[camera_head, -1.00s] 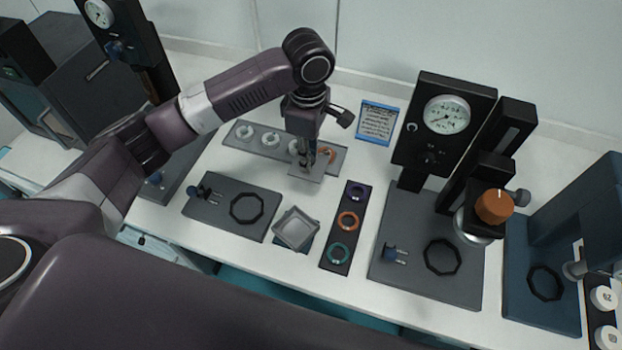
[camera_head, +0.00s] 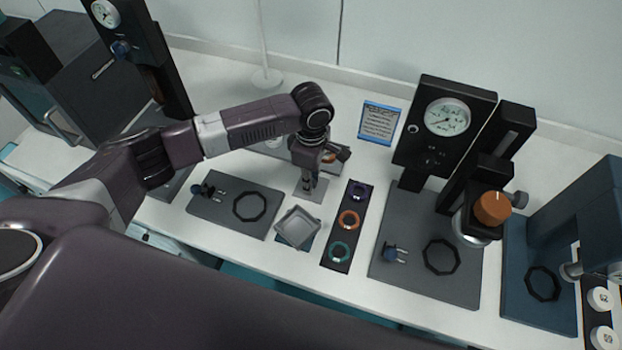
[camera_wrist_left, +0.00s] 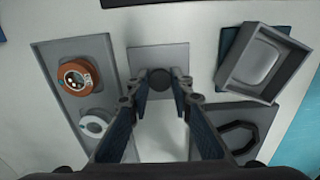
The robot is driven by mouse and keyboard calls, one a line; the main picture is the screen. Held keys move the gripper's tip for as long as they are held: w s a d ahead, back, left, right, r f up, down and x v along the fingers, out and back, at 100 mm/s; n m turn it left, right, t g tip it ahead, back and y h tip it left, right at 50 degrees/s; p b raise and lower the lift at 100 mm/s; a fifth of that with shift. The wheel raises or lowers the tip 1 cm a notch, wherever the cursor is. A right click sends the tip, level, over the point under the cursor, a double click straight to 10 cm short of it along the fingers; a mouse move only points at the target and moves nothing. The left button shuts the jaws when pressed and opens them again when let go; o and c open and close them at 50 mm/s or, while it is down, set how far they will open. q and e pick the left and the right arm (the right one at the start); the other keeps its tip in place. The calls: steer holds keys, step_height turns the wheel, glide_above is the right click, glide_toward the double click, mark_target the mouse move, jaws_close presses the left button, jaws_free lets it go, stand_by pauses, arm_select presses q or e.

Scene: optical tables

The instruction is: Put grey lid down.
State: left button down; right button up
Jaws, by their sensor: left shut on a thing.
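The grey lid (camera_head: 312,196) is a flat square plate with a dark round knob, which shows best in the left wrist view (camera_wrist_left: 160,56). My left gripper (camera_head: 308,186) is shut on this knob, with one finger on each side of it (camera_wrist_left: 158,82). The lid is between the grey tray at the back and an open grey square box (camera_head: 298,227). The box also shows at the right of the left wrist view (camera_wrist_left: 254,66). I cannot tell whether the lid touches the table. My right gripper is not in view.
The grey tray (camera_wrist_left: 62,50) holds an orange-rimmed part (camera_wrist_left: 76,77) and a white ring (camera_wrist_left: 94,124). A dark strip with purple, orange and teal rings (camera_head: 346,233) is right of the box. A grey plate with a black octagonal ring (camera_head: 222,207) is left of it.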

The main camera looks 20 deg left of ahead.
arm_select(q)
steer(key=c, duration=1.7)
jaws_free()
steer(key=shift+f, duration=0.15)
step_height(320, 180, up, 12)
steer(key=shift+r+b, duration=0.2)
steer(key=shift+b, duration=0.95)
